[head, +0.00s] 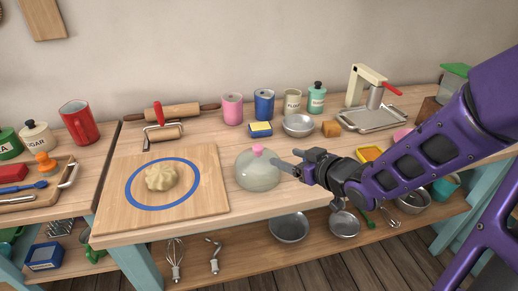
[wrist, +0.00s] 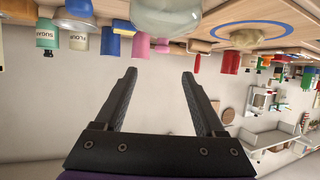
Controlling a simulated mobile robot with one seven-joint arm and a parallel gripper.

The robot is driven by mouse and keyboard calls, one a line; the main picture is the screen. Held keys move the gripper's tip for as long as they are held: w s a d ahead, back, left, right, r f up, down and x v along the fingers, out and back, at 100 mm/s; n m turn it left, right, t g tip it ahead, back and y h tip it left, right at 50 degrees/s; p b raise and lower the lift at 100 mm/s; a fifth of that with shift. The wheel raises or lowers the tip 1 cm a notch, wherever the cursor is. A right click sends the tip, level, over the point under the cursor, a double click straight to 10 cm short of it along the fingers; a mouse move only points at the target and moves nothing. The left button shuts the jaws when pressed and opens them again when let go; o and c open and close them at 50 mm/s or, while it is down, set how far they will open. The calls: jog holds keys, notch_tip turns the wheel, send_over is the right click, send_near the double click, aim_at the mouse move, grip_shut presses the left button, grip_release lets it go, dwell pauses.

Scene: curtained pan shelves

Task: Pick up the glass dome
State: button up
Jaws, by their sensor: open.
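The glass dome (head: 257,171) is a pale, see-through green-grey cover with a pink knob on top. It stands on the wooden counter just right of the board. My gripper (head: 291,163) is at the dome's right side in the head view, close to it; whether it touches cannot be told. In the wrist view, which is upside down, my gripper (wrist: 160,78) has its two dark fingers spread with nothing between them. The dome (wrist: 166,15) shows there at the top edge, beyond the fingertips and partly cut off.
A wooden board (head: 210,200) with a blue ring and dough (head: 161,177) lies left of the dome. Behind stand a metal bowl (head: 299,125), a sponge (head: 260,129), a blue can (head: 264,104) and a pink can (head: 233,109). Pans hang or lie on the lower shelf (head: 265,238).

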aim_at(261, 149)
jog(key=x, duration=0.9)
jog(key=shift+w+a+f, duration=0.1)
jog(key=shift+a+b+x, duration=0.2)
jog(key=shift+b+x, duration=0.4)
jog(key=shift+x, duration=2.15)
grip_shut()
